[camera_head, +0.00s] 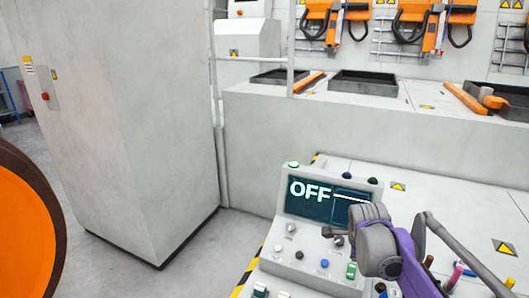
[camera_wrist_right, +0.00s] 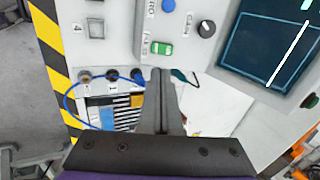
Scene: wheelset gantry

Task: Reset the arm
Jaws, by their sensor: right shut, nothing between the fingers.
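My right arm reaches in from the lower right of the head view, over the right side of a light grey control console (camera_head: 300,248). Its wrist covers part of the console, and the fingertips cannot be made out there. In the right wrist view my right gripper (camera_wrist_right: 160,72) is shut and empty. Its fingertips show just below a green rocker switch (camera_wrist_right: 162,48), which also shows in the head view (camera_head: 351,270). I cannot tell whether they touch the panel. The console screen (camera_head: 310,202) reads "OFF". My left gripper is not in view.
A tall grey cabinet (camera_head: 120,120) stands at the left, with an orange wheel (camera_head: 25,240) in front of it. A low grey wall (camera_head: 250,140) and dark trays (camera_head: 362,84) lie behind the console. Yellow-black striping (camera_wrist_right: 52,60) edges the console. A blue cable (camera_wrist_right: 70,108) loops near the gripper.

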